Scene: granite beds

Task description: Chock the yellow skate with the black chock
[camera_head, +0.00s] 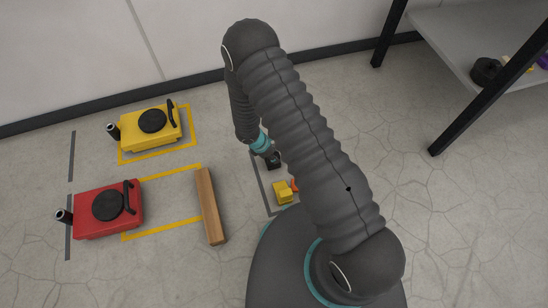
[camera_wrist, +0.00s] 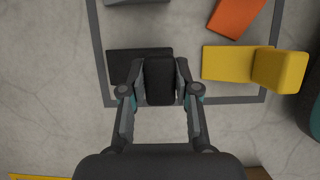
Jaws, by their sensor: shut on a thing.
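The black chock (camera_wrist: 125,62) is in the wrist view, a low dark part with a taller block at its right end. My gripper (camera_wrist: 161,82) is shut on that taller block, one finger on each side. Whether the chock touches the floor I cannot tell. In the head view my gripper (camera_head: 272,158) points down at the grey-outlined area, and the chock shows only as a small dark patch. The yellow skate (camera_head: 137,133), with a round black pad and a black handle, stands at the left inside a yellow floor outline, apart from my gripper.
A yellow chock (camera_wrist: 228,63) and an orange one (camera_wrist: 236,15) lie close by. A red skate (camera_head: 90,226) stands front left, with a wooden beam (camera_head: 211,205) between it and my gripper. A shelf (camera_head: 455,35) stands at the right.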

